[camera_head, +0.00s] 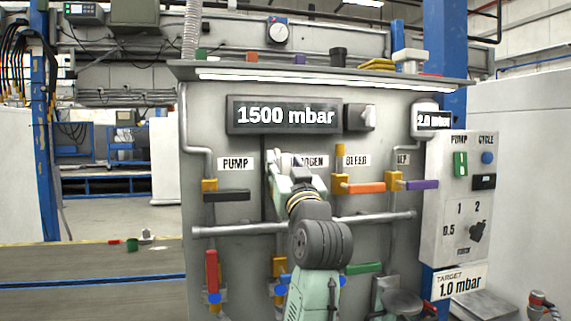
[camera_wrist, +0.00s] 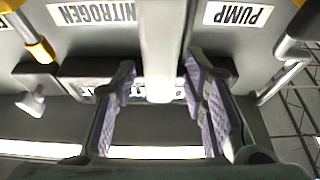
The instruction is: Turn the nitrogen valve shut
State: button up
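In the head view my gripper (camera_head: 284,165) is at the panel just left of the partly covered NITROGEN label (camera_head: 312,161). It hides the nitrogen valve there. The wrist view is upside down and shows the NITROGEN label (camera_wrist: 95,13). A pale upright bar (camera_wrist: 160,45), which looks like the nitrogen valve's lever, stands beside that label. My gripper (camera_wrist: 160,86) is open, with its purple-padded fingers on both sides of the bar. A gap shows beside each finger. The bar's lower attachment is out of view.
The pump valve's black lever (camera_head: 227,195) is to the left. The bleed valve's orange lever (camera_head: 364,188) and a purple lever (camera_head: 422,184) are to the right. A pipe (camera_head: 225,230) crosses below. The pressure display (camera_head: 285,115) reads 1500 mbar above.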

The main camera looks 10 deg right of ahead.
jog(key=shift+c, duration=0.5)
grip_shut()
dwell(0.3)
